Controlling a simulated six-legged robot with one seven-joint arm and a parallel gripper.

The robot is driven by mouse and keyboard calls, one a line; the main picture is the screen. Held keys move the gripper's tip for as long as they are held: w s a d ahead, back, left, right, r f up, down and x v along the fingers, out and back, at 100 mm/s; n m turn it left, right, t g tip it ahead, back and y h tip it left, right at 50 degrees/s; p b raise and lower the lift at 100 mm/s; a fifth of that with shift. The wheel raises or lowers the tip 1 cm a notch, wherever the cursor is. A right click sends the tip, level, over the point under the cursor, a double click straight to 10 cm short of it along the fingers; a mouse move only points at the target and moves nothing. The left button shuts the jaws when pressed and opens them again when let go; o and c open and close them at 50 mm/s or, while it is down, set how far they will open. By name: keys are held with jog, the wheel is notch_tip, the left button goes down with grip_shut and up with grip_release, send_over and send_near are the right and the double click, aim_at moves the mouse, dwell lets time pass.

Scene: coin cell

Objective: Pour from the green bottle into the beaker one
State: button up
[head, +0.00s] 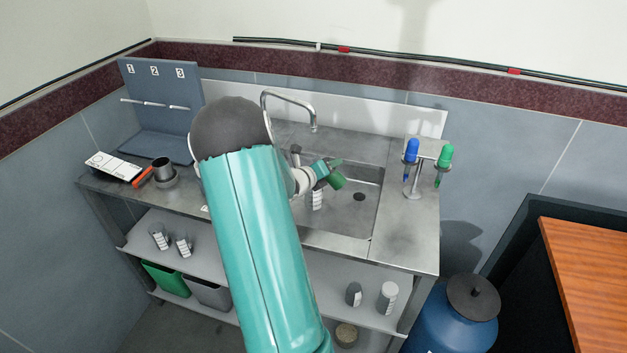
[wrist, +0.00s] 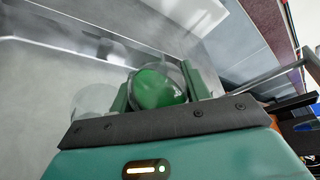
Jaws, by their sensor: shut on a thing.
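My gripper (head: 322,171) is over the sink, shut on the green bottle (head: 337,180), which looks tilted. In the wrist view the green bottle (wrist: 160,88) sits between the two fingers of my gripper (wrist: 160,82). A small beaker with white marks (head: 317,199) shows just below my gripper, at the sink's left part; whether it is beaker one I cannot tell. A faint clear round rim (wrist: 92,100) shows left of the bottle in the wrist view. Whether liquid is flowing is too small to see.
The sink (head: 365,215) has a tap (head: 313,125) behind it. A stand with blue and green-topped droppers (head: 415,190) is at right. A dark cup (head: 163,168) and a panel numbered 1 to 3 (head: 160,100) are at left. Several marked beakers stand on the lower shelf (head: 215,262).

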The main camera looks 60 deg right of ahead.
jog(key=shift+s+r+n+g+h, duration=0.2)
jog(key=shift+r+n+g, duration=0.2)
jog(key=shift+n, duration=0.2)
jog(key=shift+s+r+n+g+h, duration=0.1)
jog(key=shift+r+n+g+h, duration=0.1)
jog(key=shift+r+n+g, duration=0.3)
dwell(3.6)
jog(key=shift+f+n+b, duration=0.35)
jog(key=shift+f+n, duration=0.15)
jog(key=shift+n, duration=0.3)
dwell(1.7)
jog(key=shift+s+r+h, duration=0.1)
jog(key=shift+r+h, duration=0.05)
jog(key=shift+h, duration=0.15)
dwell(0.5)
